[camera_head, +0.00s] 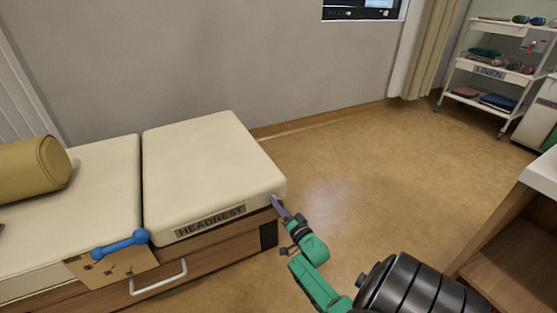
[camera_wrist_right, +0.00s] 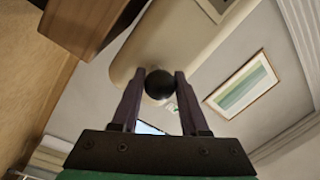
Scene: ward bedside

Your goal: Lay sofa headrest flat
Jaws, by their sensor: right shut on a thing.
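The cream sofa headrest (camera_head: 210,165), labelled HEADREST on its front side, lies close to level with the seat cushion (camera_head: 105,185). I cannot tell whether a slight tilt is left. My right gripper (camera_head: 280,207) is at the headrest's near right corner. In the right wrist view, its fingers (camera_wrist_right: 159,85) are shut on a round black knob (camera_wrist_right: 158,84) beside the headrest's cream underside (camera_wrist_right: 180,35). In the head view the knob is hidden by the gripper. My left gripper is not in view.
A tan bolster (camera_head: 35,168) lies on the seat at left. A linen cart (camera_head: 490,72) stands at back right, a white-topped cabinet (camera_head: 540,175) at right. Floor between is clear.

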